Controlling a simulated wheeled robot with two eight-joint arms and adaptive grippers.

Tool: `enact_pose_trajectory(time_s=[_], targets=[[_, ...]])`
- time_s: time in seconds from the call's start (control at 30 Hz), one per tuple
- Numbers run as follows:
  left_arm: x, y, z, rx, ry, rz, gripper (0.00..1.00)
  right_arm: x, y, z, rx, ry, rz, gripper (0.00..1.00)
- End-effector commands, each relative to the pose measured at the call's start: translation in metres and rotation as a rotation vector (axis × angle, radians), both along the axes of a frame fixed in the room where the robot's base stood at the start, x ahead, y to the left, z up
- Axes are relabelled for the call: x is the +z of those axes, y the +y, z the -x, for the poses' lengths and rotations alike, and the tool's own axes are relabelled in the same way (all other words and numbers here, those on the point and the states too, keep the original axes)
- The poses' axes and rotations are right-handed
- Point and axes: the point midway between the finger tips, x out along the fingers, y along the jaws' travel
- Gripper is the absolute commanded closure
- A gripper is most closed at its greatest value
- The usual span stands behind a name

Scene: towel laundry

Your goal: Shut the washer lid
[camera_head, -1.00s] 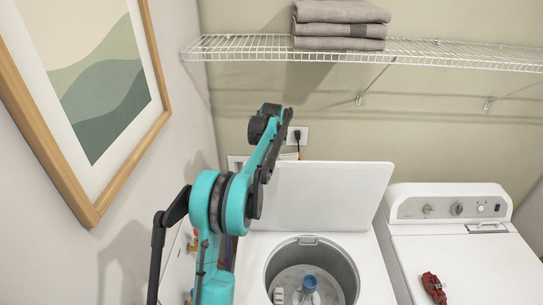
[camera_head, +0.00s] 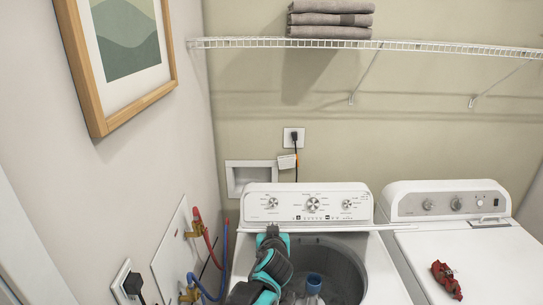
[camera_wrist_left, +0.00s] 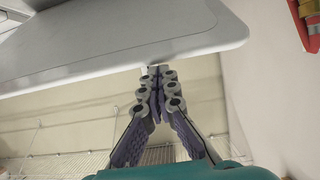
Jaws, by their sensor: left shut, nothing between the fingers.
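The washer lid (camera_head: 345,228) shows in the head view as a thin pale edge below the control panel, tilted forward from upright and nearly edge-on. In the left wrist view the lid (camera_wrist_left: 110,38) is a broad white panel across the top. My left gripper (camera_wrist_left: 155,70) is shut and empty, its fingertips at the lid's edge; I cannot tell whether they touch. In the head view my left gripper (camera_head: 272,232) is at the lid's left part, partly hidden by its own arm. The washer (camera_head: 385,270) has its tub (camera_head: 345,265) uncovered, with a blue-capped agitator (camera_head: 314,283) inside. My right gripper is not in view.
A second white machine (camera_head: 500,260) stands to the right with a red item (camera_head: 445,280) on top. Red and blue hoses (camera_head: 215,285) run along the left wall. A wire shelf (camera_head: 430,45) with folded grey towels (camera_head: 330,18) hangs above.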

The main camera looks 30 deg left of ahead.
Motion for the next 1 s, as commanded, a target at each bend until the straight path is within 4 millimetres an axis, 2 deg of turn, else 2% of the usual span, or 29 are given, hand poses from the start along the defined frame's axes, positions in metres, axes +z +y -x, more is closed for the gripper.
enact_pose_trajectory(time_s=[0.03,0.17,0.3,0.6,0.8,1.0], targets=[[-0.027,-0.008,0.011,-0.004,-0.027,-0.019,1.0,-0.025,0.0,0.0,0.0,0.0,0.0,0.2],[-0.064,-0.024,0.036,-0.004,-0.11,-0.07,1.0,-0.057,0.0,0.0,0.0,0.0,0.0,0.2],[-0.104,-0.038,0.06,-0.002,-0.103,-0.063,1.0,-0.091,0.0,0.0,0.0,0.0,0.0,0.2],[-0.188,-0.058,0.094,0.0,-0.102,-0.062,1.0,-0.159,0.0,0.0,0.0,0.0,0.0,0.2],[-0.234,-0.065,0.106,0.001,-0.101,-0.062,1.0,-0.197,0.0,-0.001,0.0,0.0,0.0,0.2],[-0.264,-0.069,0.112,0.002,-0.101,-0.063,1.0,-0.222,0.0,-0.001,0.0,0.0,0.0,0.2]])
